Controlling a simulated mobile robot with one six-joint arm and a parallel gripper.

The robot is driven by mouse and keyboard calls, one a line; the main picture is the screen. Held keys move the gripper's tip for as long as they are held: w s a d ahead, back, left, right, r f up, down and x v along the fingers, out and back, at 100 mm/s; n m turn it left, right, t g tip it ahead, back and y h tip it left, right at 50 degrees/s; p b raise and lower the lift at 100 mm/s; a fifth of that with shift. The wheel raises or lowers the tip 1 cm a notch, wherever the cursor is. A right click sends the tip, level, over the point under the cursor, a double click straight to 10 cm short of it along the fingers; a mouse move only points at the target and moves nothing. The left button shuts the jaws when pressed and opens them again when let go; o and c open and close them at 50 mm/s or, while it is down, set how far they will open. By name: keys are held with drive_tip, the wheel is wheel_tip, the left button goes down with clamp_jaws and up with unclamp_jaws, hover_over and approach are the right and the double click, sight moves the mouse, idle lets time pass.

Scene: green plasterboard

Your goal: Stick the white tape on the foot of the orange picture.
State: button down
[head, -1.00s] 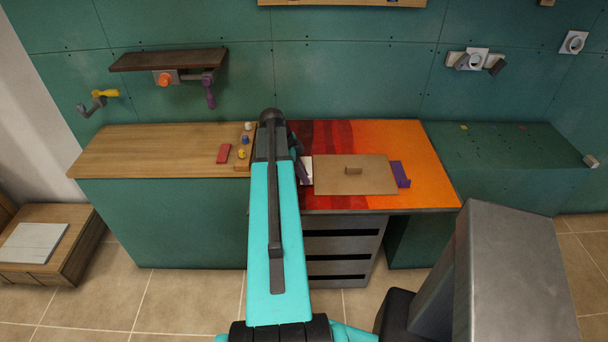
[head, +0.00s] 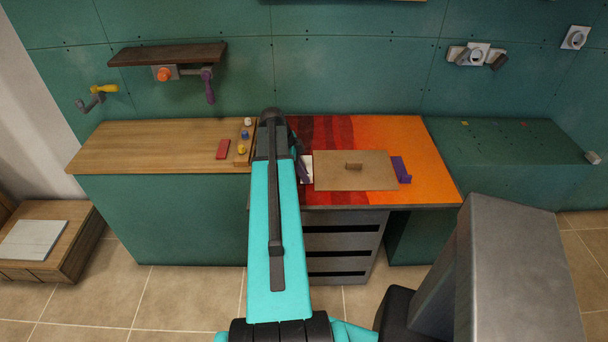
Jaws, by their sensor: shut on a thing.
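The desk top (head: 421,139) carries red-to-orange stripes; I cannot tell whether it is the orange picture, and no other orange picture is clear. A small white piece (head: 308,161) lies at the left edge of a brown board, partly hidden; I cannot tell if it is the tape. A small white round item (head: 248,121) also stands on the wooden strip at left. My gripper (head: 301,167) is low over the left part of the striped top, beside the white piece. It is mostly hidden by my arm. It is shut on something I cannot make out.
The brown board (head: 371,177) with a small block on it lies on the striped top, a purple piece (head: 401,169) at its right. A red block (head: 222,149) and blue and yellow items sit on the wooden counter (head: 140,148). A dark shelf (head: 168,54) hangs on the wall.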

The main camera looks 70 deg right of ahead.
drive_tip(key=shift+f, duration=0.1)
idle(0.3)
drive_tip(key=c, duration=1.8)
unclamp_jaws()
drive_tip(key=shift+w, duration=0.15)
drive_tip(key=b+v, duration=0.3)
drive_tip(key=v, duration=1)
drive_tip(key=shift+r, duration=0.45)
